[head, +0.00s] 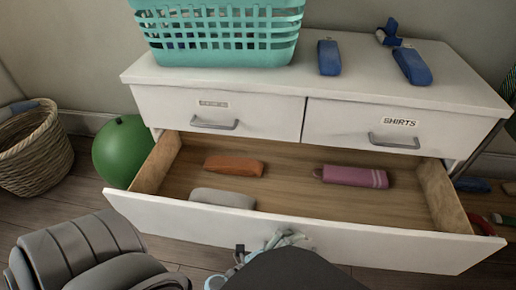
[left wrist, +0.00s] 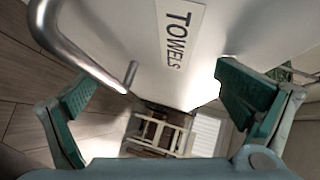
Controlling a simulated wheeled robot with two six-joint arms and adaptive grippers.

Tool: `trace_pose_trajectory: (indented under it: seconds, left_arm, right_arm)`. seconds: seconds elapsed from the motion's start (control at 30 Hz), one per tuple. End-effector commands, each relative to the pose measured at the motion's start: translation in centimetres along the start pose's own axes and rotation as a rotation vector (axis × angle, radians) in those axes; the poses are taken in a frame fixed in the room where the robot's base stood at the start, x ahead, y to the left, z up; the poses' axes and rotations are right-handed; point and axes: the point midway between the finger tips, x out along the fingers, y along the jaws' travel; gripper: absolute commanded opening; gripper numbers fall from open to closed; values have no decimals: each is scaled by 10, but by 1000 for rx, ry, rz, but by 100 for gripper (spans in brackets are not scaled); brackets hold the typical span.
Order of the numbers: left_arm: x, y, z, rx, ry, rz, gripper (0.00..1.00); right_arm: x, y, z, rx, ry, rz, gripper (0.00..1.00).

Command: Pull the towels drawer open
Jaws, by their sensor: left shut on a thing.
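The towels drawer (head: 300,228) is the wide bottom drawer of a white dresser, and it stands pulled out with its inside showing. In the left wrist view its white front carries the label TOWELS (left wrist: 178,40) and a curved metal handle (left wrist: 75,50). My left gripper (head: 265,248) is at the outer side of this front, near its middle. In the head view the handle is hidden. My right gripper is not in view.
The drawer holds an orange roll (head: 234,165), a grey roll (head: 222,198) and a pink roll (head: 352,176). Two shut drawers sit above, the right one labelled SHIRTS (head: 399,122). A teal basket (head: 222,50) and blue items stand on top. A green ball (head: 121,152) and wicker basket (head: 35,155) are left.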

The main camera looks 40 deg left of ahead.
Motion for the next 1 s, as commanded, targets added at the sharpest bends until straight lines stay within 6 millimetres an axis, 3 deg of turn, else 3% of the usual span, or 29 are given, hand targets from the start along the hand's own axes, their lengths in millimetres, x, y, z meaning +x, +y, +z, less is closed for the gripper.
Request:
trace_pose_trajectory:
  seconds: [0.03, 0.27, 0.37, 0.4, 1.0]
  left_arm:
    - [-1, -9, 0, 5, 1, -19, 72]
    - [-23, -5, 1, 5, -1, -16, 70]
    - [-34, -1, 1, 5, 1, -13, 36]
    - [-37, -1, 0, 5, 2, -13, 19]
    - [-101, 10, 0, -3, 9, -7, 18]
  right_arm:
    - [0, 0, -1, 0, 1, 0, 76]
    - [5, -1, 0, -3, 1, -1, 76]
    - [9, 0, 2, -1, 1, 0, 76]
    - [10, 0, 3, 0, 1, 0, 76]
    - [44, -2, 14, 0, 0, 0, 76]
